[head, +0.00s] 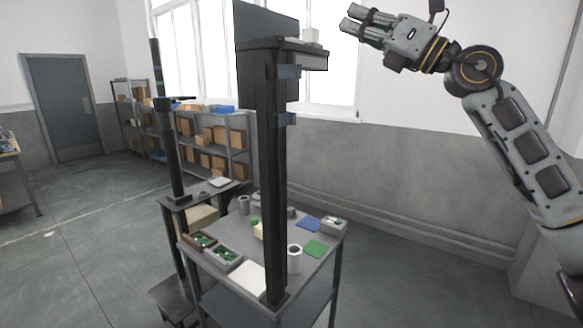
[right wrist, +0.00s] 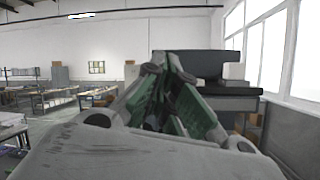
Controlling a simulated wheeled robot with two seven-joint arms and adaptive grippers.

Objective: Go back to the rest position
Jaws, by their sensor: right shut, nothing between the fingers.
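My right gripper (head: 360,26) is raised high at the upper right of the head view, with its arm coming in from the right. Its fingers point left toward the top of a dark lift column (head: 272,180). In the right wrist view the fingers (right wrist: 172,68) are closed together with nothing between them. A small white object (head: 311,37) stands on the column's upper platform (head: 300,52), a short way right of the mast. My left gripper is not in view.
A grey table (head: 225,262) below holds trays, a white cylinder (head: 294,258), and blue and green pieces. A second dark column (head: 168,130) stands behind it. Shelves with boxes (head: 210,140) line the window wall. The floor at left is open.

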